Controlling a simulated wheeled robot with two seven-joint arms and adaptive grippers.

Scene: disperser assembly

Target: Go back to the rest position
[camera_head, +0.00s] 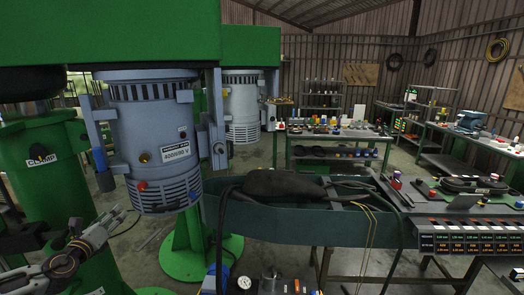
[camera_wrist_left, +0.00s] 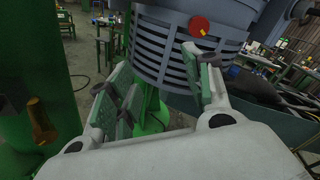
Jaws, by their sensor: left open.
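My left gripper (camera_head: 100,222) is at the lower left of the head view, below and left of the grey disperser motor (camera_head: 155,140). Its jaws are open and nothing shows between them. In the left wrist view the two padded fingers of the left gripper (camera_wrist_left: 155,75) stand apart, with the slatted lower housing of the motor (camera_wrist_left: 190,50) behind them. I cannot tell the exact gap between fingers and motor. The motor hangs from a green arm and has a red button and a yellow knob. My right gripper is not in view.
A green column labelled CLAMP (camera_head: 45,170) stands close on the left. A second motor (camera_head: 243,105) hangs behind. A dark green trough-like bench (camera_head: 290,222) with black cables fills the centre. A workbench with a control panel (camera_head: 470,235) is at right. Grey floor shows between the stands.

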